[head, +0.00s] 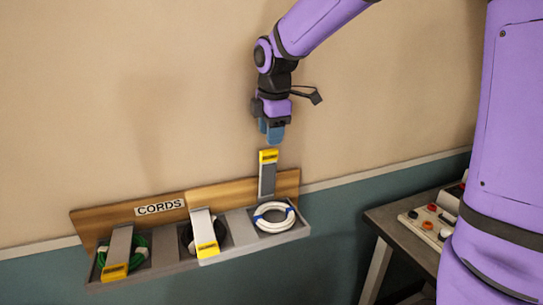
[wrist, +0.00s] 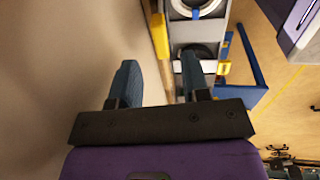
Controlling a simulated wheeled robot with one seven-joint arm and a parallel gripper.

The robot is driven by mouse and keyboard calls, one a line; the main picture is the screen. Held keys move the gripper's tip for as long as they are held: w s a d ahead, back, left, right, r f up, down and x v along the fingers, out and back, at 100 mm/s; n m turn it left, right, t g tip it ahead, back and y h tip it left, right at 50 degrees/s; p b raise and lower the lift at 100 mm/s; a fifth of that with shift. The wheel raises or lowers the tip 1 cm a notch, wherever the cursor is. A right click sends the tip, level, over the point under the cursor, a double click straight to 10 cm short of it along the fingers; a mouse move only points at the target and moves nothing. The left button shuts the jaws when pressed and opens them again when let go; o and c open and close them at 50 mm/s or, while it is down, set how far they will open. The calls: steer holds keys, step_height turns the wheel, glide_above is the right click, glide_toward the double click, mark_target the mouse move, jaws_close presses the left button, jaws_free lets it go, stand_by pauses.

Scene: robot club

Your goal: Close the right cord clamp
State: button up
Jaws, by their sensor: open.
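The right cord clamp (head: 267,180) is a grey flap with a yellow tip (head: 268,156). It stands upright against the wooden back board, behind a coiled white cord (head: 262,223) in the rack's right bay. My gripper (head: 272,137) points down just above the yellow tip, apart from it as far as I can tell. In the wrist view my gripper (wrist: 158,78) has its two blue fingers spread with nothing between them. The white cord (wrist: 183,8) shows there at the top, and a yellow part (wrist: 159,38) shows beyond the fingers.
The grey rack (head: 165,271) hangs on the wall under a CORDS label (head: 160,208). Its left clamp (head: 120,248) and middle clamp (head: 203,232) lie down over green and black cords. A table with a button panel (head: 430,223) stands at right.

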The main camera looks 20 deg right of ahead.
mark_target(269, 151)
steer(key=f, duration=0.5)
steer(key=w+f, duration=0.1)
steer(key=f, duration=0.1)
steer(key=shift+w+f, duration=0.1)
steer(key=shift+f, duration=0.25)
jaws_close()
